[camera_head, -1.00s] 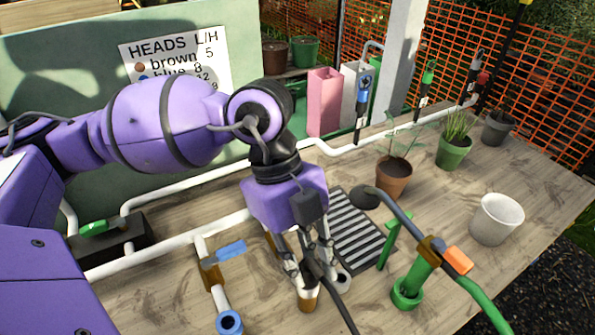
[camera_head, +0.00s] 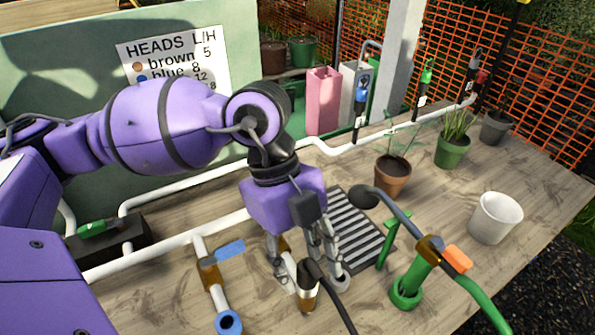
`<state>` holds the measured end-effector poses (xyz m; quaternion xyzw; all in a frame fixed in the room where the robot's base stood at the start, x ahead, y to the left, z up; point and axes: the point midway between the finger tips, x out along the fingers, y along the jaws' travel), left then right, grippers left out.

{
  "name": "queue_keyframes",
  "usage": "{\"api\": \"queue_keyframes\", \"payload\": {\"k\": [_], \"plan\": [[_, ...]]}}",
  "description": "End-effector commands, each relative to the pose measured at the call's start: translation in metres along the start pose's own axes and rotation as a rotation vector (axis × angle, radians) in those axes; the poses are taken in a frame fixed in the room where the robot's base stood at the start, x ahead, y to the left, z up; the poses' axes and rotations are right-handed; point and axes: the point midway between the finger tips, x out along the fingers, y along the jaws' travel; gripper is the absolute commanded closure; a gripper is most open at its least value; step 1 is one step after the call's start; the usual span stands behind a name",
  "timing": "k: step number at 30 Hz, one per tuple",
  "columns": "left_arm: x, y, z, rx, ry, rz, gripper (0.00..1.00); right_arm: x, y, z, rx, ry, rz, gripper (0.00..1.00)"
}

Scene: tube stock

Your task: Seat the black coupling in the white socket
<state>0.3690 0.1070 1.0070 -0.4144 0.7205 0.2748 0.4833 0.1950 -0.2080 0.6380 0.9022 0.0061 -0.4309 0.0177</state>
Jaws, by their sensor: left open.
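The black coupling (camera_head: 311,271) stands roughly upright at the front middle of the bench. A white band and brown lower part (camera_head: 306,301) show below its black top. A black hose (camera_head: 340,309) runs from it to the bottom edge. My left gripper (camera_head: 307,278) is open, with one finger on each side and just behind the coupling. A white pipe (camera_head: 291,267) runs toward the coupling behind the fingers. My right gripper is out of view.
A blue ring socket (camera_head: 229,322) is at front left. Behind are a black grate (camera_head: 358,232) and a brown plant pot (camera_head: 392,176); a white pot (camera_head: 495,219) is farther right.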

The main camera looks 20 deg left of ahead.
Motion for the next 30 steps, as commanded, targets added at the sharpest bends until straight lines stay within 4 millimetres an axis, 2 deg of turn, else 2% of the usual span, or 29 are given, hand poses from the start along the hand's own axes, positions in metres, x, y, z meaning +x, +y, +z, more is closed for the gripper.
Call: {"api": "queue_keyframes", "payload": {"k": [4, 7, 15, 21, 25, 30], "plan": [[-0.005, -0.001, 0.0, 0.001, -0.002, -0.004, 0.55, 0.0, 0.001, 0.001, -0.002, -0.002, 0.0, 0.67], [-0.018, -0.002, 0.001, 0.001, -0.005, -0.005, 0.55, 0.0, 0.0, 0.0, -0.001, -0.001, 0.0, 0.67], [-0.075, -0.002, 0.0, 0.0, -0.005, -0.007, 0.55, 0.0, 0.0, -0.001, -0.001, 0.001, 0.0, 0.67], [-0.108, -0.001, 0.0, 0.001, -0.003, -0.004, 0.55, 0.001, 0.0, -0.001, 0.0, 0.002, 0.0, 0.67], [-0.118, -0.001, -0.001, 0.002, -0.002, -0.003, 0.55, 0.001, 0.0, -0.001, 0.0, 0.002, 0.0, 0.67], [-0.121, 0.0, -0.001, 0.002, 0.0, -0.001, 0.55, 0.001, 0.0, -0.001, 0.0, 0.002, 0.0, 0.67]]}}
